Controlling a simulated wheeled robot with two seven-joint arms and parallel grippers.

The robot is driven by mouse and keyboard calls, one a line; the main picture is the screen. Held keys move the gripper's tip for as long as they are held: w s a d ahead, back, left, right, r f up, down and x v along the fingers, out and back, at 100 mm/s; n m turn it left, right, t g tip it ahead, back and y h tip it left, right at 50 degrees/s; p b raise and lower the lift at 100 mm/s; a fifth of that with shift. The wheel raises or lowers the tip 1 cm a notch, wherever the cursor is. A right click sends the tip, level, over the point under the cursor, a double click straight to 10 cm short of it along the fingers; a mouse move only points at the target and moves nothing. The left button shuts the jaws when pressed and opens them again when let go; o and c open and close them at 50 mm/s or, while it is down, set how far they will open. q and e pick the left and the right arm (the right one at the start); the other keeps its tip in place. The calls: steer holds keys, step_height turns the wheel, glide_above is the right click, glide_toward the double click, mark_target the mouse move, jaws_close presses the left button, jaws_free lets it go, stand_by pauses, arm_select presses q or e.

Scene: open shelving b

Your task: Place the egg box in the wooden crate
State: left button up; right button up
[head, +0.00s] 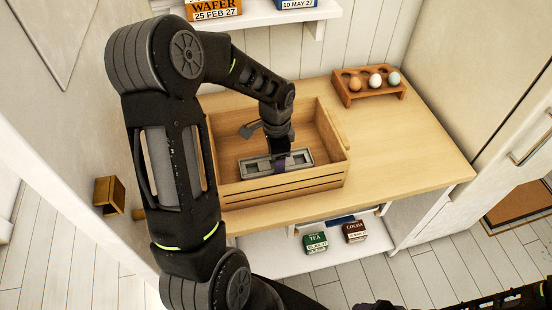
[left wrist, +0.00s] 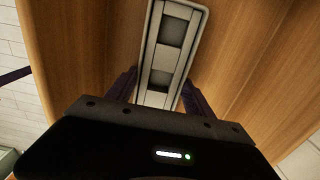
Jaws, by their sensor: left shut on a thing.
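The egg box (head: 300,158) is a long grey carton with square recesses. It lies inside the wooden crate (head: 270,187), near the crate's front wall. My left gripper (head: 281,160) reaches down into the crate and is shut on the egg box. In the left wrist view the egg box (left wrist: 171,48) runs between the two dark fingers, with the wooden crate (left wrist: 245,40) around it. I cannot tell whether the box touches the crate floor. Only a dark part of my right arm shows at the lower right in the head view; its gripper is out of view.
The crate stands on a wooden counter (head: 410,150). An egg rack (head: 369,93) with three eggs is at the back right. A tea box (head: 315,242) and a cocoa box (head: 355,231) are on the shelf below. The counter's right part is clear.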

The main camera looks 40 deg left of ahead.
arm_select(q)
steer(key=shift+f, duration=0.1)
steer(key=o, duration=1.4)
steer(key=shift+c, duration=0.2)
step_height(320, 180, up, 12)
steer(key=p, duration=0.7)
steer(key=shift+s+d, duration=0.1)
